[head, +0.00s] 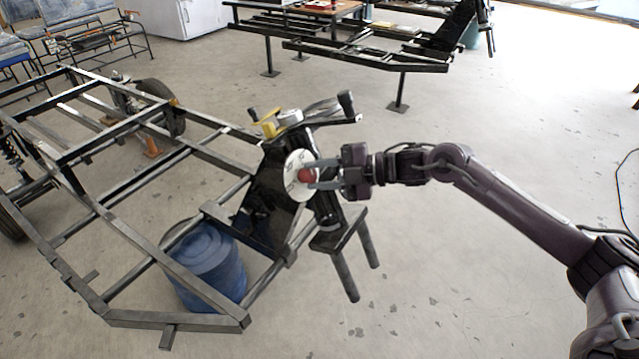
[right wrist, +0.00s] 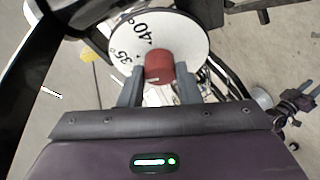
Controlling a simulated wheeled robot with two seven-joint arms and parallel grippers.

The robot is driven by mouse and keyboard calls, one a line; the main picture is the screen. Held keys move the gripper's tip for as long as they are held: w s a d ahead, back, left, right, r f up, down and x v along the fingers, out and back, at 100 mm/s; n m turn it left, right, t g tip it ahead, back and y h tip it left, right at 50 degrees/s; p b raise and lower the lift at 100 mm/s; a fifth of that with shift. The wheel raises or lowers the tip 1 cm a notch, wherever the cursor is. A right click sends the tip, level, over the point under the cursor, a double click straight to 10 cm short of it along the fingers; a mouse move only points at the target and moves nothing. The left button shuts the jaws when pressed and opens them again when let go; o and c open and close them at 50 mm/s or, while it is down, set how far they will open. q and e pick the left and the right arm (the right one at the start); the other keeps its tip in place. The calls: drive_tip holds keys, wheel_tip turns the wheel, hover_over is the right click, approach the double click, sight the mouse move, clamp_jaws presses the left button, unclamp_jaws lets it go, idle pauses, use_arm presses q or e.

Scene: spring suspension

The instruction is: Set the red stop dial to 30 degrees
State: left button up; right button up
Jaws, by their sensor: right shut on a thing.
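The red stop dial (head: 305,175) is a small red knob at the centre of a round white scale plate (head: 292,163) on the dark frame's upright part. In the right wrist view the red knob (right wrist: 159,66) sits on the white plate (right wrist: 185,38), where the black marks 40° and 35 show. Lower marks are hidden or too small to read. My right gripper (head: 310,175) is shut on the red knob, one finger on each side; its fingers also show in the right wrist view (right wrist: 159,88). My left gripper is not in view.
The black metal frame (head: 160,322) spreads to the left, with a blue barrel (head: 207,262) under it. A yellow part (head: 269,124) and dark handles (head: 346,102) stand close above the dial. Open floor (head: 480,290) lies to the right.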

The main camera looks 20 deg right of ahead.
drive_tip(key=n+g+h+b, duration=0.1)
drive_tip(key=n, duration=0.2)
drive_tip(key=shift+w+r+n, duration=0.1)
drive_tip(key=shift+n, duration=1)
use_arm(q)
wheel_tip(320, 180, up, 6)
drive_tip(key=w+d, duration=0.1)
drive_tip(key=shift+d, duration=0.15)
use_arm(e)
drive_tip(key=shift+r+n+g+h, duration=0.1)
drive_tip(key=shift+n+g+h, duration=0.4)
drive_tip(key=shift+n, duration=0.4)
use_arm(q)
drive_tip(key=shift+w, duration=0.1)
use_arm(e)
drive_tip(key=o, duration=1)
drive_tip(key=shift+c, duration=0.2)
